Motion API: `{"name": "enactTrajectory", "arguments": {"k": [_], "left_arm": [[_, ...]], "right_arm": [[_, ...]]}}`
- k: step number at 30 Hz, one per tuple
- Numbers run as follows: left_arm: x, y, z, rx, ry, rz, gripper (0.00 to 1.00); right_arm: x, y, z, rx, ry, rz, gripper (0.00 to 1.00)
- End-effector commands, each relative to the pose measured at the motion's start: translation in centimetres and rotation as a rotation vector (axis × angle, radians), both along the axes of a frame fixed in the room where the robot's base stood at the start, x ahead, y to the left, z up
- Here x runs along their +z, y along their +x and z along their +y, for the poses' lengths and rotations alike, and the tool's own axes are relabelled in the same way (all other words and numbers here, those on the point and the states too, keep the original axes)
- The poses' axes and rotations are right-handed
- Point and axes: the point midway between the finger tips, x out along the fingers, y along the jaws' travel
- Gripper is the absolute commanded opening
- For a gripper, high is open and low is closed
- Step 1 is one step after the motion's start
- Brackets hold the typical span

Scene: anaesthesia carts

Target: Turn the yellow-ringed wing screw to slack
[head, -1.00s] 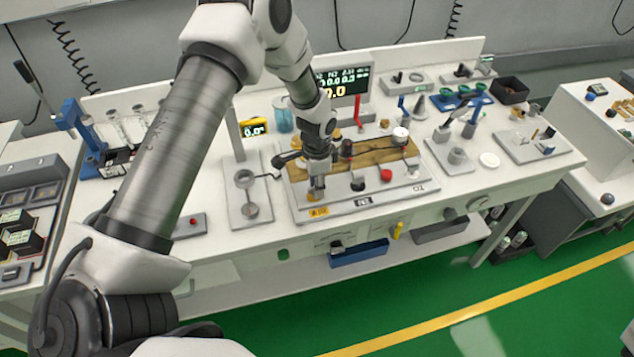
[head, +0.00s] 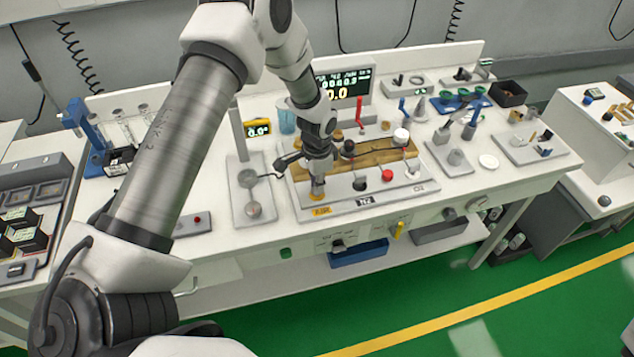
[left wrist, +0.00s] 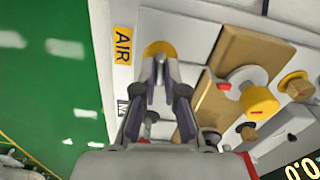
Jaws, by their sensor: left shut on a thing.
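The yellow-ringed wing screw (left wrist: 159,47) is at the AIR corner of the white panel in the left wrist view. Its yellow ring (head: 318,195) shows just under my gripper in the head view, by the yellow AIR label. My left gripper (left wrist: 158,80) is shut on the wing screw; it also shows in the head view (head: 317,184), pointing down. The fingers cover most of the wing. My right gripper is not in view.
A wooden block (head: 376,155) with knobs and fittings lies on the panel (head: 345,200) behind the gripper. Black and red knobs (head: 387,175) stand to its right. A grey stand (head: 248,192) is close on the left. A lit display (head: 340,88) stands behind.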

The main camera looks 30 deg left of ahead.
Motion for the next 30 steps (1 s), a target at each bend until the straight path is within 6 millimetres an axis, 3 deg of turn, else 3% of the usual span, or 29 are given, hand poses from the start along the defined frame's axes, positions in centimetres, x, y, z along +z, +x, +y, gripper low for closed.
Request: {"name": "enactTrajectory", "arguments": {"k": [30], "left_arm": [[-0.2,-0.4,-0.1,0.923,0.002,0.009,0.0]], "right_arm": [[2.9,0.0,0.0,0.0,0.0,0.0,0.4]]}}
